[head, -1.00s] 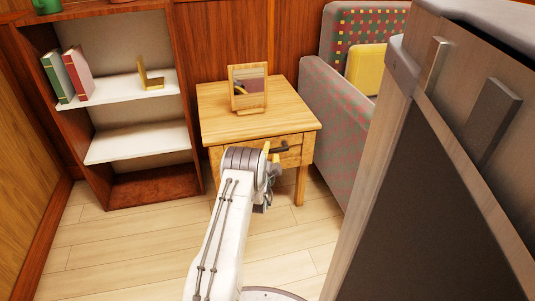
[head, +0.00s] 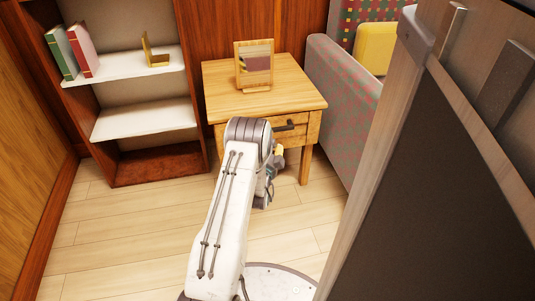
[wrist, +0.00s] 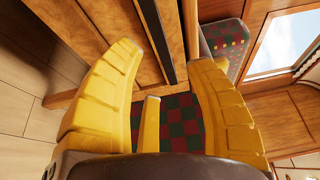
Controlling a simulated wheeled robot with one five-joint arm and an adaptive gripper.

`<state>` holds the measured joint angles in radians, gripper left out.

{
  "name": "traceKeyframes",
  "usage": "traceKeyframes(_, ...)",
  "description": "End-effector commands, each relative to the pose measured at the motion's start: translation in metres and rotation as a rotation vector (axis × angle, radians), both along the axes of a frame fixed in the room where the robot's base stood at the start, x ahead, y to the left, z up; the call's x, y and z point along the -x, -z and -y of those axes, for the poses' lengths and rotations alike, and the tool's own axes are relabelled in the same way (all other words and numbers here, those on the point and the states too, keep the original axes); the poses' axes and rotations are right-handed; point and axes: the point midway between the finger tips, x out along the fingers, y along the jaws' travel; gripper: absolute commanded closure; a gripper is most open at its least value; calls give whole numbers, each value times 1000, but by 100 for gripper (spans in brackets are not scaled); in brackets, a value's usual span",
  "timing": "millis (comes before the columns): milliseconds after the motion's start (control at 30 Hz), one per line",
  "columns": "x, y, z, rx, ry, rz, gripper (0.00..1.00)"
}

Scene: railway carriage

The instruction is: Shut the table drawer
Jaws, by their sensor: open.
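The small wooden table (head: 225,85) stands against the back wall in the head view. Its drawer (head: 297,131) is at the front under the top and has a dark handle (head: 286,127). The drawer front looks nearly in line with the table frame; I cannot tell whether a small gap remains. Wood and a dark strip lie beyond and between the fingers. In the head view, the gripper is mostly hidden behind my arm, below and in front of the handle, apart from it.
A mirror-like framed stand (head: 254,66) is on the table. A bookshelf (head: 145,117) with books stands to the left. A patterned seat (head: 338,105) is right of the table. A large dark-panelled piece (head: 425,190) blocks the right foreground. Floor (head: 130,230) is clear at left.

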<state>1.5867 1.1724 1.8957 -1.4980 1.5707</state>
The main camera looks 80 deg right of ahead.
Motion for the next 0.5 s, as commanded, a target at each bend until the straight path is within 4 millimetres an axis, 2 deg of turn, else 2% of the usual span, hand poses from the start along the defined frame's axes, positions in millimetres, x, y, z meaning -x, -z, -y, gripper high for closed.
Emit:
traceKeyframes(200, 0, 1, -29, -4, 0, 0, 51)
traceKeyframes(500, -1, 0, -49, -1, 0, 0, 51)
